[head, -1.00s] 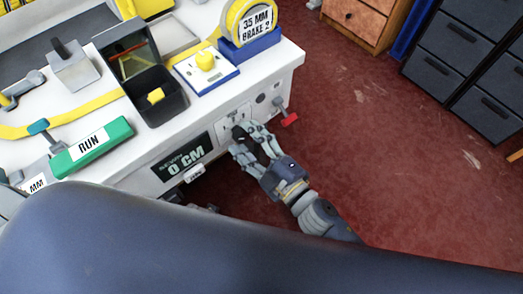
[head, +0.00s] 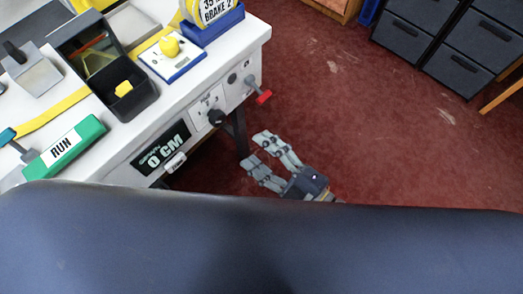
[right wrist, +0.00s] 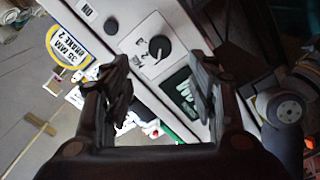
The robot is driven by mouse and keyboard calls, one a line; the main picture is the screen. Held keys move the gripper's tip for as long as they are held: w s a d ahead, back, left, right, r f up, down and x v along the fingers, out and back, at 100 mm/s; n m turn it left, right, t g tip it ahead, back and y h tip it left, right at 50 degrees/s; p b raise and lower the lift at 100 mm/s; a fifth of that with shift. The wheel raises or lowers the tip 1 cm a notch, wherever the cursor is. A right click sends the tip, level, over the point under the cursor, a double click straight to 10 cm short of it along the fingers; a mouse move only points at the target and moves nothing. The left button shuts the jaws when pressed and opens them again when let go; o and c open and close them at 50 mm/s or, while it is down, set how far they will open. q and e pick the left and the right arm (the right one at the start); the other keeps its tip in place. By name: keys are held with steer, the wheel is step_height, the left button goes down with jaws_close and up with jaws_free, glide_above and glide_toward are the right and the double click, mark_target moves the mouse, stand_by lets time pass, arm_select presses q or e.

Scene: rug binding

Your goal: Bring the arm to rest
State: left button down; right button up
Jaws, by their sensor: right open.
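My right gripper (head: 262,156) is open and empty in the head view. It hangs over the red floor, just off the front of the white bench (head: 245,50). In the right wrist view its two fingers (right wrist: 158,90) stand apart with nothing between them. Beyond them is the bench's front panel with a black knob (right wrist: 159,48). The same knob shows in the head view (head: 216,117), apart from the fingers. My left gripper is not in view. A large dark part of mine covers the bottom of the head view.
The front panel carries a "0 CM" display (head: 161,152) and a red-handled lever (head: 263,97) that sticks out. On the bench are a green RUN block (head: 64,150), a black bin (head: 125,100) and a yellow button (head: 169,46). Dark drawers (head: 455,68) stand at upper right. Open floor lies between.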

stand_by(0.4)
steer(key=w+d+f+m+h, duration=0.4)
steer(key=d+f+m+h, duration=0.2)
steer(key=d+f, duration=0.25)
steer(key=w+d+f+m+h, duration=0.45)
steer(key=d+f+m, duration=0.2)
steer(key=f, duration=0.35)
steer(key=s+d+f+m+g+h, duration=0.35)
steer(key=s+d+f, duration=0.25)
steer(key=f, duration=0.2)
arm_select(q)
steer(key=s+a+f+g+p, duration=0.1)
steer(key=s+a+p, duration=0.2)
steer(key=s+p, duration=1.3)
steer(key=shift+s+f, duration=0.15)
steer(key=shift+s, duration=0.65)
arm_select(e)
steer(key=s+d+f+m+g, duration=0.1)
steer(key=s+f+g, duration=0.1)
steer(key=s, duration=0.7)
steer(key=s+d+f+m+g, duration=0.1)
steer(key=s+f, duration=0.3)
steer(key=s, duration=0.5)
steer(key=s+d+f+m+g, duration=0.1)
steer(key=s+d+f+g, duration=0.1)
steer(key=s, duration=0.6)
steer(key=shift+s+d+f+g, duration=0.25)
steer(key=shift+s+f+g, duration=0.2)
steer(key=shift+g, duration=0.3)
